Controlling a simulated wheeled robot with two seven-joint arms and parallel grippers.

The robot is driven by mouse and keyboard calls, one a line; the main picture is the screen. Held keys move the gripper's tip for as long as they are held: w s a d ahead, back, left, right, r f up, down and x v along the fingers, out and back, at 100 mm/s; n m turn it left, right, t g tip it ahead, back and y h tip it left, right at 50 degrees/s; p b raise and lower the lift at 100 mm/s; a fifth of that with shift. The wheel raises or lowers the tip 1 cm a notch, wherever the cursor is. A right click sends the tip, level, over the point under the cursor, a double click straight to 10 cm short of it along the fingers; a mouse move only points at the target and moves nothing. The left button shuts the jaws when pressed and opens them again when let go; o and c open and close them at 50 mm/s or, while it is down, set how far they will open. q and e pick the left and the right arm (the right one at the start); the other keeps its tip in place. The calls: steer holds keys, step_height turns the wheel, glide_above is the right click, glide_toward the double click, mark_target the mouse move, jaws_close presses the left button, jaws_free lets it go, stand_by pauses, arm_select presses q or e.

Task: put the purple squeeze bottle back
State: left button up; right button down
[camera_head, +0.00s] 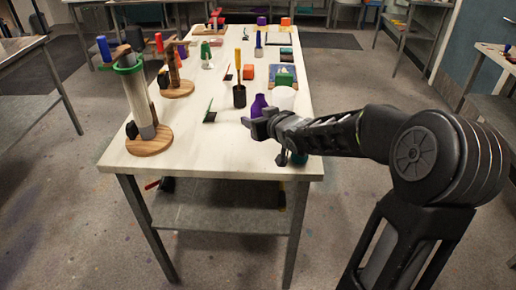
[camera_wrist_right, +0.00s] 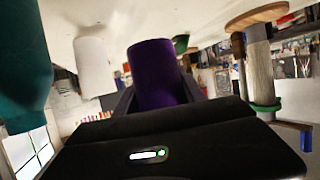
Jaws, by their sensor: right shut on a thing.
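The purple squeeze bottle (camera_head: 259,104) is at the near right part of the long white table (camera_head: 215,135), partly hidden behind my right gripper (camera_head: 256,124). In the right wrist view, which looks upside down, the purple bottle (camera_wrist_right: 158,75) stands between the fingers, and my right gripper is shut on it. I cannot tell whether its base touches the table. My left gripper is not in view.
A white cylinder (camera_head: 284,97) stands just behind my right gripper. A teal bottle (camera_wrist_right: 22,65) is close beside it. A dark cup (camera_head: 239,97) and a wooden stand with a clear tube (camera_head: 138,100) are to the left.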

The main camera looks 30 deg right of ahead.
step_height(320, 180, down, 4)
steer(key=shift+f, duration=0.1)
steer(key=shift+f, duration=1.8)
steer(key=shift+f, duration=0.2)
steer(key=c, duration=0.7)
jaws_free()
steer(key=shift+r, duration=0.1)
